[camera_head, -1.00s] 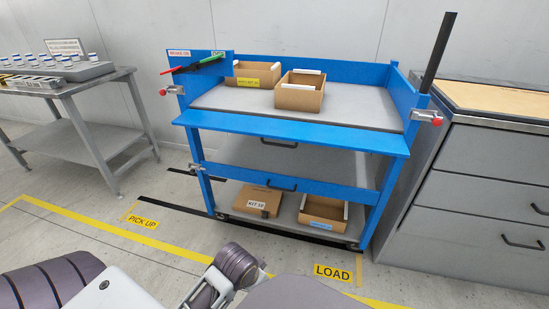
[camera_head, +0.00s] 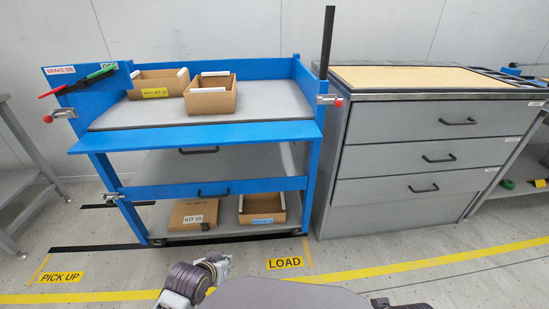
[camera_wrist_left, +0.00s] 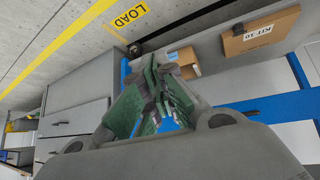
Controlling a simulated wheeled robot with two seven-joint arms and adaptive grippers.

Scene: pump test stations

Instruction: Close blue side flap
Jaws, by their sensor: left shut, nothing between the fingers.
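The blue side flap (camera_head: 195,137) runs along the front of the blue cart's top deck. It is folded outward, sticking out roughly level toward me, so the deck's front side is open. My left gripper (camera_wrist_left: 163,78) shows in the left wrist view, with green finger pads. It is shut and empty, with the cart's lower shelf area beyond it. It is apart from the flap. In the head view only arm parts of mine show at the bottom, and I cannot make out the gripper there. My right gripper is not in view.
Two cardboard bins (camera_head: 211,98) stand on the cart's deck. A KIT box (camera_head: 193,215) and an open bin (camera_head: 262,207) are on the lower shelf. Red-knobbed latches (camera_head: 326,99) sit at both front corners. A grey drawer cabinet (camera_head: 420,150) stands close on the right. Floor in front is clear.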

